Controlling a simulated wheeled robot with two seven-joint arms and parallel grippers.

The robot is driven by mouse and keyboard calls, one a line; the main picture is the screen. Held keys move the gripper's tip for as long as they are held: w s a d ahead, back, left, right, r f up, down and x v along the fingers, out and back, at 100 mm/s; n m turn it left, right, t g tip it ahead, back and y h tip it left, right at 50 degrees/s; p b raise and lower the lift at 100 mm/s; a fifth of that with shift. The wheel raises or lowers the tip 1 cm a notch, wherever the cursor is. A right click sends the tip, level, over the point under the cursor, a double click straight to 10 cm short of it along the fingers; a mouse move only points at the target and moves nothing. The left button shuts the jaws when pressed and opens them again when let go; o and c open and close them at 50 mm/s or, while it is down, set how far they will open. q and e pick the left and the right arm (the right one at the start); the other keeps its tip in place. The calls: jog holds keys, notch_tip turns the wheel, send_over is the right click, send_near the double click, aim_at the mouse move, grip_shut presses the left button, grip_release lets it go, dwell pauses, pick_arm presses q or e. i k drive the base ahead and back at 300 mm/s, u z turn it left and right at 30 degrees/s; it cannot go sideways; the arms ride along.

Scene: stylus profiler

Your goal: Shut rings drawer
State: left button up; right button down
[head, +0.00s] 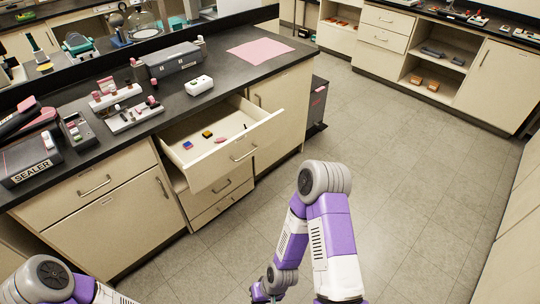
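One cream drawer (240,152) is pulled out from the bench under the black worktop. It holds several small coloured items, among them a blue one, a dark yellow one and a reddish one. No label naming rings is readable. Its bar handle (243,153) is on the front panel, facing the aisle. My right arm is folded in the aisle, to the right of and nearer than the drawer. Only a dark bit of my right gripper (259,292) shows at the bottom edge, apart from the drawer; its fingers are not clear. My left arm shows at the bottom left; its gripper is out of view.
Closed drawers (222,187) lie below the open one, with closed cabinets on both sides. The worktop (215,97) carries a sealer (32,160), a grey instrument (172,60), a white box (199,85) and a pink sheet (260,50). The tiled floor (410,190) to the right is clear.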

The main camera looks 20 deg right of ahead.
aim_at(226, 117)
jog(key=u, duration=0.15)
jog(key=i, duration=1.2)
jog(key=z, duration=0.25)
